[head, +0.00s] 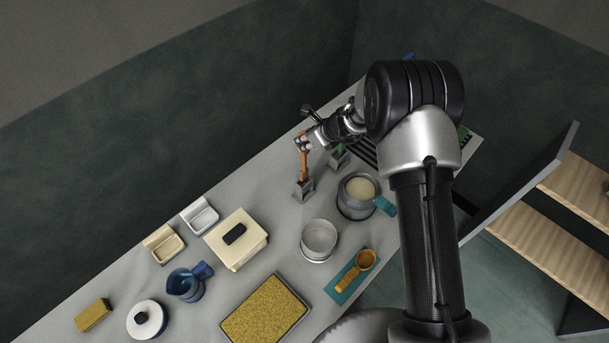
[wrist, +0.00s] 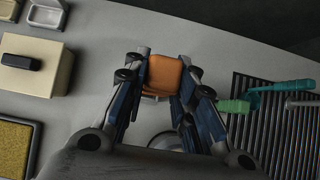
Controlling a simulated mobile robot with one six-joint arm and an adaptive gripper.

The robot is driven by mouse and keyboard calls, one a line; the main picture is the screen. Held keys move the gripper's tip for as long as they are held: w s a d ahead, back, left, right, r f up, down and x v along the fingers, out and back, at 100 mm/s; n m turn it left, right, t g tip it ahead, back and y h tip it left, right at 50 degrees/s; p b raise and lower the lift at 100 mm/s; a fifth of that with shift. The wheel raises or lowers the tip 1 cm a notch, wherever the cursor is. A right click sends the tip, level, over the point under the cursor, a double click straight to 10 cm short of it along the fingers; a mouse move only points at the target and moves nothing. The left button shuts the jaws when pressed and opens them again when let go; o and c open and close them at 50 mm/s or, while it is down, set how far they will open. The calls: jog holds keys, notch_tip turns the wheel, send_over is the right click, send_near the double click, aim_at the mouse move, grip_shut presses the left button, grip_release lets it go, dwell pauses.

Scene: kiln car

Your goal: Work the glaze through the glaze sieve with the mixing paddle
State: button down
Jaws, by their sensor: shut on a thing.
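My gripper (head: 306,142) is shut on the top of an orange-handled tool (head: 304,165), which looks like the mixing paddle. The tool stands upright with its lower end in a small grey holder (head: 303,190). In the wrist view the orange handle (wrist: 163,74) sits between my gripper's fingers (wrist: 161,88). A round grey pot (head: 345,208) holds cream-coloured glaze (head: 360,189), with a teal handle (head: 385,206) at its right. A shallow pale round vessel (head: 319,238) stands in front of it. I cannot tell for sure which of these is the sieve.
An orange scoop (head: 366,259) lies on a teal mat (head: 347,288). A lidded cream box (head: 237,238) and blue jug (head: 184,284) stand left.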

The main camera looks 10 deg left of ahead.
jog(key=shift+r+p, duration=0.85)
jog(key=shift+r, duration=0.55)
